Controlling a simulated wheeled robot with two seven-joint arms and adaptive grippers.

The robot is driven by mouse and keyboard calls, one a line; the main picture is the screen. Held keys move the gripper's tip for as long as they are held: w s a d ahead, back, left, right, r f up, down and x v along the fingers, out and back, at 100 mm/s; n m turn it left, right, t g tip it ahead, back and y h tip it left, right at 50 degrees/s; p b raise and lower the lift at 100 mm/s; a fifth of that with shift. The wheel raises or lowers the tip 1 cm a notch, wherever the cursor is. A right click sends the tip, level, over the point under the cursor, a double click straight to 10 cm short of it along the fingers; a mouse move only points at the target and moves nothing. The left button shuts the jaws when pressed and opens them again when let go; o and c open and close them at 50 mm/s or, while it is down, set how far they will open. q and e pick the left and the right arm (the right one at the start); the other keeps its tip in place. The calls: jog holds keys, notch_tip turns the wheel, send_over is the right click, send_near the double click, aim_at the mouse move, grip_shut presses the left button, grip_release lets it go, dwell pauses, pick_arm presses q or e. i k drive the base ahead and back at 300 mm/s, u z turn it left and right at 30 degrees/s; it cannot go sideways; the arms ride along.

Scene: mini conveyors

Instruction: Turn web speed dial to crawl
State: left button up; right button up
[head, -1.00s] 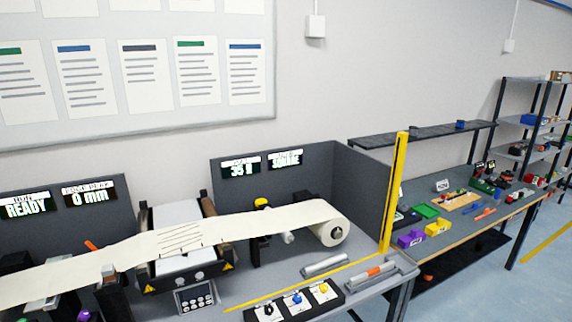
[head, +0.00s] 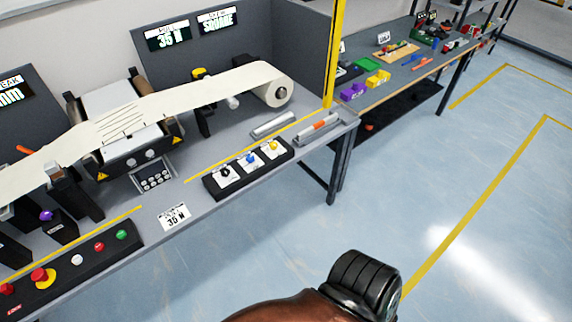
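A black dial panel (head: 247,178) lies along the front of the grey bench. It carries three knobs on white plates: a black knob (head: 225,172), a blue knob (head: 250,158) and a yellow knob (head: 272,146). Their labels are too small to read, so I cannot tell which is the web speed dial or where each points. A purple knob (head: 46,215) sits on a dark block further left. A brown and black link of my own arm shows at the bottom. Neither gripper is in view.
The pale web runs from a roll (head: 279,91) leftward through the machine. A yellow post (head: 334,55) stands at the bench's right end. Floor is clear at right.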

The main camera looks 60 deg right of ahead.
aim_at(224, 173)
jog(key=z, duration=0.95)
jog(key=k, duration=0.6)
jog(key=u, duration=1)
jog(key=i, duration=1.25)
jog(key=z, duration=0.8)
